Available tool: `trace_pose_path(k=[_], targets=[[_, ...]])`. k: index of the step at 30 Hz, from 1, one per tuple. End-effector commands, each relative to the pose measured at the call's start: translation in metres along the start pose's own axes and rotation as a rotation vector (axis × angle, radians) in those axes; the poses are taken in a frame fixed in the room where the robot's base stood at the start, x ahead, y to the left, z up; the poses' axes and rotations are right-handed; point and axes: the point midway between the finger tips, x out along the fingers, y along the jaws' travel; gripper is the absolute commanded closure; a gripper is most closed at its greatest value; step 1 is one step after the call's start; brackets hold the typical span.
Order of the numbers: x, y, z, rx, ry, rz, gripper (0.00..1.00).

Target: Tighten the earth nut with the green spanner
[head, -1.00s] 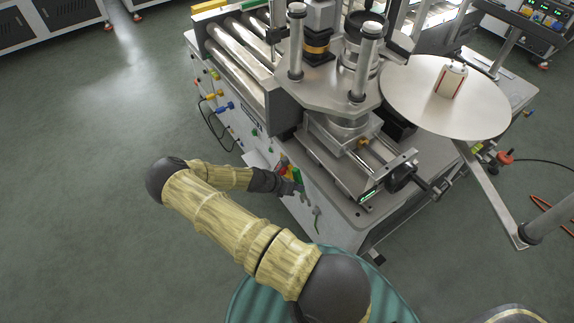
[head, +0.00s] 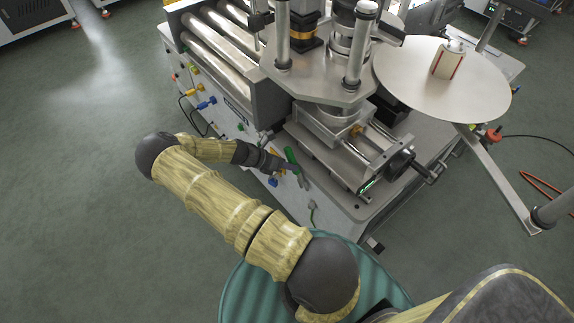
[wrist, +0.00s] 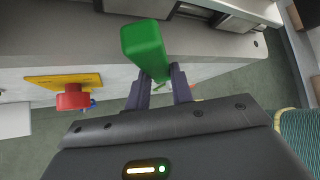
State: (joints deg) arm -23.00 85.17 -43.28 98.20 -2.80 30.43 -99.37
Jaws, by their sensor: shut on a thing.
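My gripper (head: 292,168) is shut on the green spanner (head: 291,157) beside the machine's pale side panel (head: 335,222). In the wrist view the spanner (wrist: 148,48) is a thick green bar between the two dark fingers (wrist: 160,88), its near end toward the camera. Its far end is hidden or too small to make out. I cannot make out the earth nut itself.
A red knob on a yellow plate (wrist: 60,82) is left of the fingers in the wrist view. The machine's worktop edge (wrist: 225,48) lies just beyond the spanner. Open floor (head: 80,200) is at the left.

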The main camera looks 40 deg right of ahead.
Motion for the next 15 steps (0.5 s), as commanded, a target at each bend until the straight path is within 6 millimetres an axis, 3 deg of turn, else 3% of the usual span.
trace_pose_path(k=[15], targets=[[0.01, 0.001, -0.011, -0.003, -0.002, 0.001, 1.0]])
